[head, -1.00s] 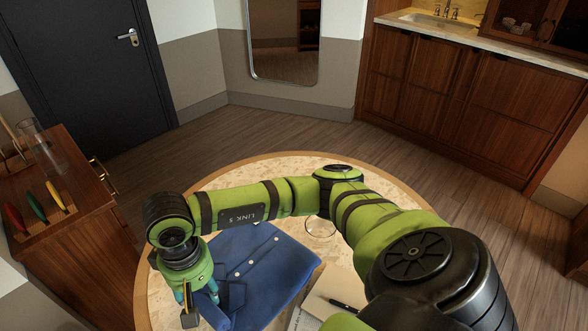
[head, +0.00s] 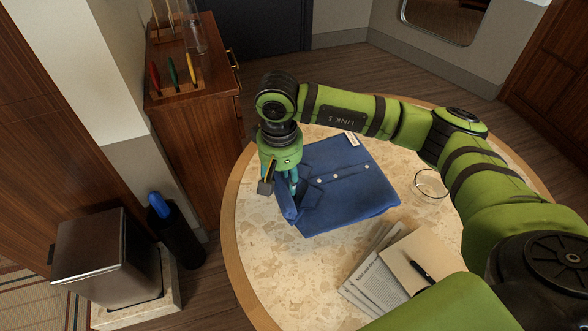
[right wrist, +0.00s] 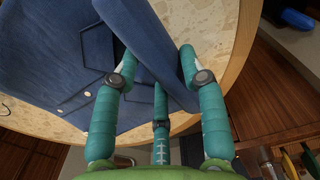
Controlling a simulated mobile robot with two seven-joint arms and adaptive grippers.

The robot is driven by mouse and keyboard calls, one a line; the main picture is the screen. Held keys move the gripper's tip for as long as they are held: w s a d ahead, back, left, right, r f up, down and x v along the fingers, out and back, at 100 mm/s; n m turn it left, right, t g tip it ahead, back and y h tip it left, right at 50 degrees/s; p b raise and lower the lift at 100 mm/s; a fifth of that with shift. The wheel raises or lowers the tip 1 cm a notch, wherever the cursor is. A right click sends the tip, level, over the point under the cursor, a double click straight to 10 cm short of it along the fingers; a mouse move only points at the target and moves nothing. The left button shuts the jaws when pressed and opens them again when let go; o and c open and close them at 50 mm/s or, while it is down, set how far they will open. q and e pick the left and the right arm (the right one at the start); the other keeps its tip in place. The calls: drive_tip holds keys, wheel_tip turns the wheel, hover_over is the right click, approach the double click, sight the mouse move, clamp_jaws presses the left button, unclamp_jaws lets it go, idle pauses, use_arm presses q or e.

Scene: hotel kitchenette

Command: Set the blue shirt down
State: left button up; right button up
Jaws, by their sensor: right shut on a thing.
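The blue shirt (head: 345,190) is folded, with buttons and a white tag showing, and lies on the round stone-topped table (head: 270,250). My right gripper (head: 281,188) is at the shirt's left edge, pointing down. In the right wrist view my right gripper (right wrist: 155,65) has its teal fingers on both sides of a rolled fold of the shirt (right wrist: 150,55), shut on it. The rest of the shirt (right wrist: 45,65) spreads flat on the tabletop. Whether the held fold is clear of the table is hard to tell. My left gripper is not in view.
A clear glass (head: 431,183) stands right of the shirt. Papers (head: 372,280), a notebook (head: 425,258) and a pen (head: 422,271) lie in front. A wooden cabinet (head: 195,130) stands left of the table; a bin (head: 105,260) and dark bottle-like object (head: 175,230) are lower left.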

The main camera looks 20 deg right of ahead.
drive_tip(key=w+d+f, duration=0.2)
drive_tip(key=w, duration=0.1)
drive_tip(key=w+d+f+p, duration=0.1)
drive_tip(key=shift+w+d+f, duration=0.3)
drive_tip(key=shift+f+p, duration=0.5)
drive_tip(key=shift+f, duration=1.5)
drive_tip(key=shift+f, duration=0.15)
drive_tip(key=o, duration=1.3)
